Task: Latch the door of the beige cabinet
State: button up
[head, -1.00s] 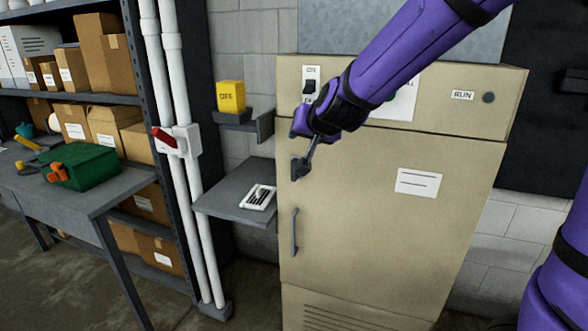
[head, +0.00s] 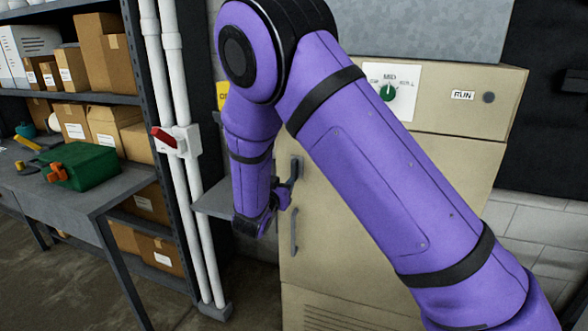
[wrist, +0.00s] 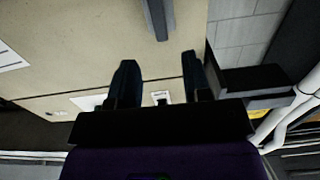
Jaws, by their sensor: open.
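The beige cabinet (head: 400,190) stands in the middle of the head view, and its door (head: 345,240) looks flush with the frame. A small dark latch (head: 297,166) is at the door's upper left edge, partly hidden by my gripper; I cannot tell its exact angle. A grey bar handle (head: 294,232) is below it. My gripper (head: 285,190) is at the door's left edge, beside and just below the latch; contact cannot be told. In the wrist view my gripper (wrist: 160,78) is open and empty, facing the cabinet front (wrist: 80,45), with a dark bar (wrist: 157,18) beyond the fingertips.
A grey side shelf (head: 213,203) and a yellow block (head: 222,95) are left of the cabinet, partly behind my arm. White pipes (head: 185,100) carry a red-handled switch (head: 165,137). A bench (head: 75,195) holds a green box (head: 85,165). A green knob (head: 388,92) is on the upper panel.

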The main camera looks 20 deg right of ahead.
aim_at(293, 169)
jog(key=x, duration=1)
jog(key=shift+w+d, duration=0.2)
jog(key=shift+w, duration=0.1)
grip_shut()
